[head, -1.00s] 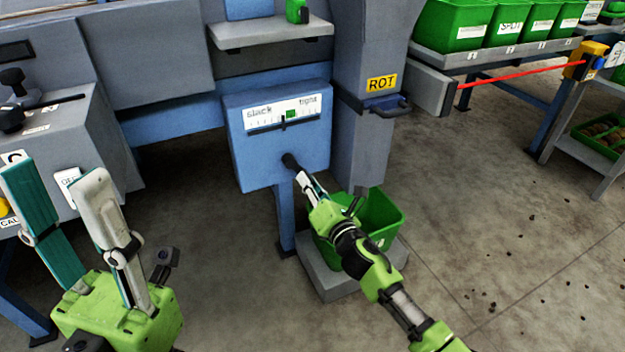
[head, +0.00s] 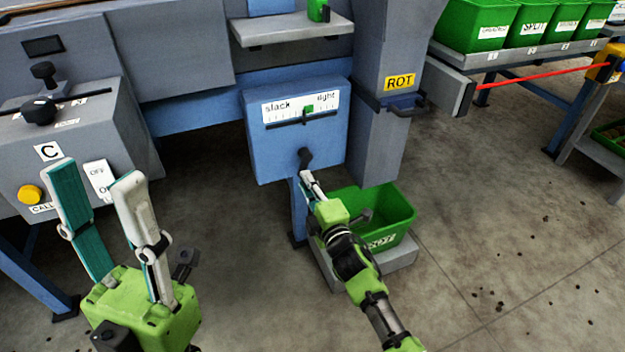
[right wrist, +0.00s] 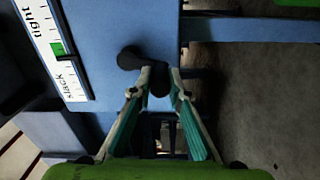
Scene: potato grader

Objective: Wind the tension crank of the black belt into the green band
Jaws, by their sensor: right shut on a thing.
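The tension crank (head: 305,157) is a black arm with a handle on the front of a blue box (head: 330,150). My right gripper (head: 309,178) is shut on the crank handle; the right wrist view shows the fingertips (right wrist: 160,78) around the black handle (right wrist: 159,84). Above it is a white scale (head: 285,110) marked slack at left and tight at right. The green band (head: 308,109) lies right of its middle. The black pointer (head: 303,118) stands at about the left edge of the band. My left gripper (head: 97,172) is open and empty at the left.
A green bin (head: 385,215) stands on a low platform just right of my right gripper. A grey chute labelled ROT (head: 385,130) with a handle is right of the box. A control panel (head: 75,130) with knobs and a yellow button is at the left. Open floor lies to the right.

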